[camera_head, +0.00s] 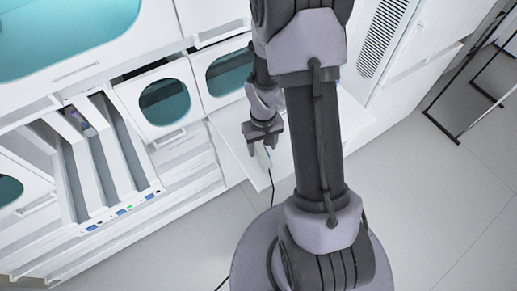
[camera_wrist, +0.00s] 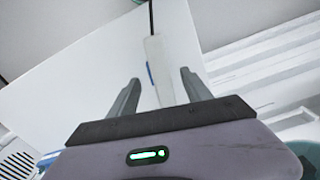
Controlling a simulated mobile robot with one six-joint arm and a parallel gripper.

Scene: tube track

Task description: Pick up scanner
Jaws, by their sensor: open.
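The scanner (camera_wrist: 157,68) is a slim white body with a blue strip on its side and a dark cable leaving its far end. It lies on a white shelf (camera_wrist: 85,82) in the wrist view. My gripper (camera_wrist: 158,82) is open, with one finger to each side of the scanner's near part in that view. I cannot tell how far above it the fingers are. In the head view, my gripper (camera_head: 260,146) is over the shelf, and the scanner (camera_head: 264,160) shows only partly beside it, with its cable hanging down over the shelf edge.
A white machine with teal windows (camera_head: 165,102) stands behind the shelf. A black metal frame (camera_head: 457,138) stands at the right. The floor (camera_head: 420,220) is clear.

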